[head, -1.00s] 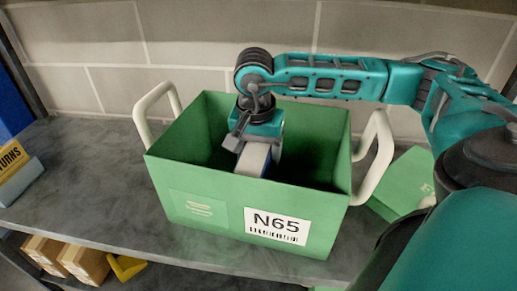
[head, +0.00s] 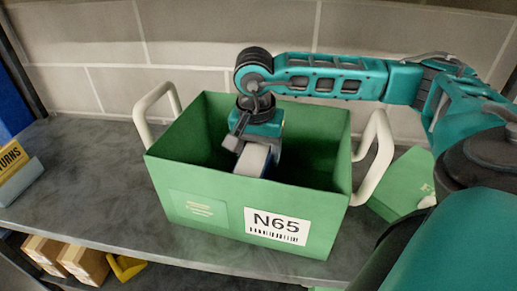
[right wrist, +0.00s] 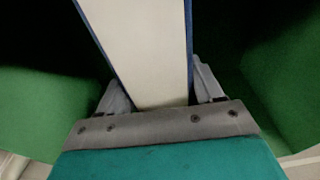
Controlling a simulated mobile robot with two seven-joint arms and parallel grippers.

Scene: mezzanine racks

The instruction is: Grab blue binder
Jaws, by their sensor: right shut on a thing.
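The blue binder (head: 253,161) is inside the green bin (head: 196,188). It shows a pale white-grey face in the head view. In the right wrist view the binder (right wrist: 142,45) has a broad cream face with thin blue edges and runs up between the fingers. My right gripper (head: 257,147) reaches down into the bin from above and is shut on the binder. Its grey fingers also show on both sides of the binder in the right wrist view (right wrist: 158,88). The binder's lower part is hidden in the bin. My left gripper is out of view.
A tiled wall is behind. A green box (head: 405,180) is close on the right.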

